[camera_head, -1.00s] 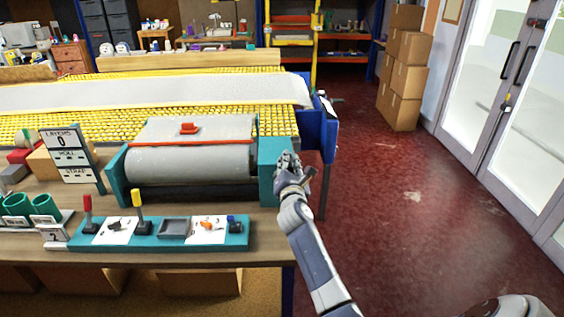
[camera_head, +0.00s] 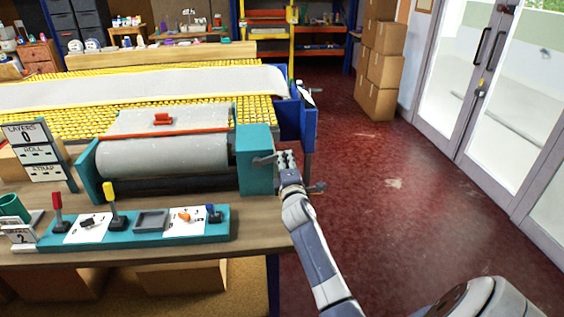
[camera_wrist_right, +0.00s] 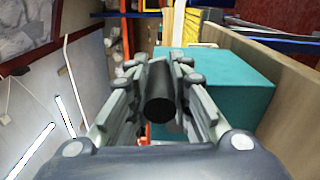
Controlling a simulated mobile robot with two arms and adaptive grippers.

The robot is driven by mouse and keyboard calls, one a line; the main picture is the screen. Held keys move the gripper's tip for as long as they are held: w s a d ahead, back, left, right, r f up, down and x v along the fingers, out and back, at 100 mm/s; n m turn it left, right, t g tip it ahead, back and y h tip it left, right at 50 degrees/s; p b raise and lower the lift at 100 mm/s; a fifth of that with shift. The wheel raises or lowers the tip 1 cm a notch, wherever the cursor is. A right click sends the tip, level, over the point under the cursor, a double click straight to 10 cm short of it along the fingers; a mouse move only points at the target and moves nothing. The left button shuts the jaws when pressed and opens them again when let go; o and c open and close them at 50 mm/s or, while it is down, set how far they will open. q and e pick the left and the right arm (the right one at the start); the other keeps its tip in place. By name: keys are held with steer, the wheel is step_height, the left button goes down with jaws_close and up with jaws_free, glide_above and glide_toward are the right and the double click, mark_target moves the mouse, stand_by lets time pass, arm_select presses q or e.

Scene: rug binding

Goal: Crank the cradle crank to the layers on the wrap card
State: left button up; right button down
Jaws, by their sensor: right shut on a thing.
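The teal cradle (camera_head: 255,143) holds a grey-white roll (camera_head: 165,155) on the bench. Its dark crank shows at the right end, with an arm (camera_head: 264,160) beside the teal end block. My right gripper (camera_head: 287,162) is just right of that block. In the right wrist view, my right gripper (camera_wrist_right: 160,88) is shut on the dark cylindrical crank handle (camera_wrist_right: 160,97), with the teal block close by on the right. A counter sign (camera_head: 26,136) reads LAYERS 0, above ROLL and STRAP lines. A small card (camera_head: 22,236) at lower left shows a 2. My left gripper is out of view.
A teal control panel (camera_head: 140,247) with red, yellow and blue levers lies in front of the cradle. A yellow roller conveyor (camera_head: 120,122) carries a pale strip behind it. Cardboard boxes (camera_head: 380,70) stand at the back right. The red floor (camera_head: 400,200) right of the bench is clear.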

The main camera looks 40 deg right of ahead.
steer(key=shift+s+d+f+m+b, duration=0.1)
steer(key=shift+f+m+b, duration=0.25)
steer(key=shift+f+m, duration=0.25)
steer(key=shift+s+d+f+m+b, duration=0.1)
steer(key=shift+f+m+b, duration=0.2)
steer(key=shift+f+m, duration=0.25)
steer(key=c, duration=1.4)
jaws_free()
steer(key=shift+c, duration=0.2)
steer(key=shift+w, duration=0.1)
steer(key=shift+r, duration=0.1)
steer(key=v, duration=1.2)
